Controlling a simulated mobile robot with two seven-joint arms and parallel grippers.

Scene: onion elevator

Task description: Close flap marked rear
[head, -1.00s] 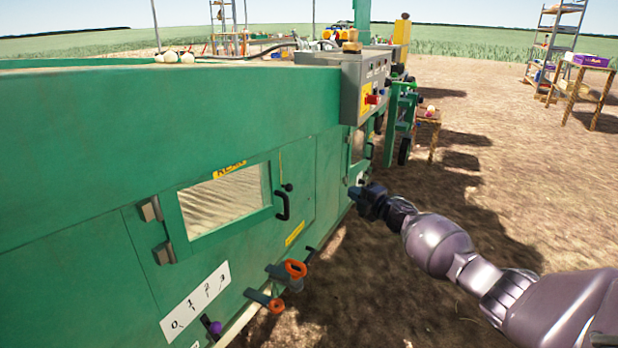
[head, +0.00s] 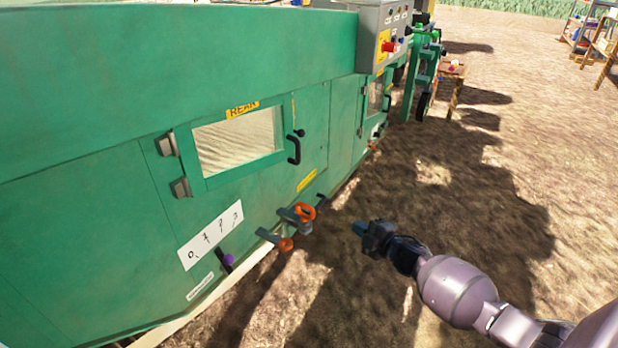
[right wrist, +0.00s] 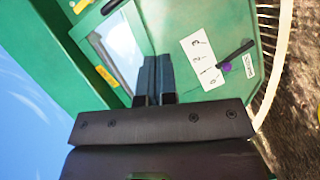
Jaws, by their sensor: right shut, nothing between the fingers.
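The flap marked REAR (head: 238,143) is a green panel with a clear window, on the side of the green machine. Its yellow REAR label (head: 242,110) is at the top, two hinges (head: 180,187) are at the left, and a black handle (head: 294,149) is at the right. It looks flush, or nearly so, with the side wall. My right gripper (head: 361,229) is shut and empty, out over the ground, right of and below the flap, apart from it. In the right wrist view its fingers (right wrist: 157,62) are together, with the flap's window (right wrist: 118,42) beyond. My left gripper is not in view.
Below the flap are a 0–3 scale plate (head: 210,236), a purple-knobbed lever (head: 228,260) and orange valve handles (head: 305,212). A grey control box (head: 384,38) juts out at the upper right.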

